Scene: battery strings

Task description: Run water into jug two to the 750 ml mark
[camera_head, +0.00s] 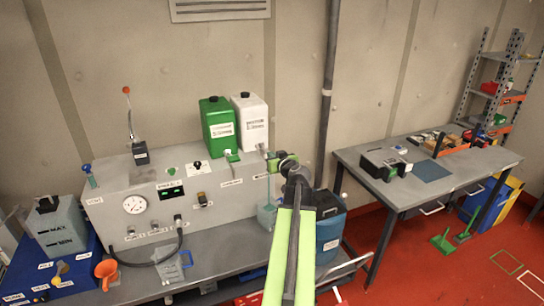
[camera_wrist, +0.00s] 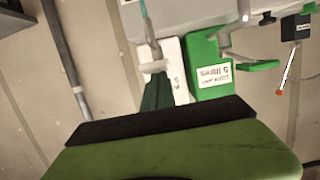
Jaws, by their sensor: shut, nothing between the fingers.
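A pale teal see-through jug (camera_head: 267,215) stands on the bench below a small tap (camera_head: 263,149) at the right end of the grey machine. Its number, marks and water level are too small to read. My gripper (camera_head: 287,160) is beside and right of this tap, shut and empty; whether it touches the tap I cannot tell. In the wrist view, which is upside down, the green gripper (camera_wrist: 170,150) fills the bottom. There a thin teal strand (camera_wrist: 145,22) runs from the white spout (camera_wrist: 152,66); it looks like running water, but I cannot be sure.
A green can (camera_head: 217,128) and a white can (camera_head: 250,122) stand on the machine. A blue drum (camera_head: 329,240) stands right of the jug, partly behind my arm. A cluttered workbench (camera_head: 365,183) is at right.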

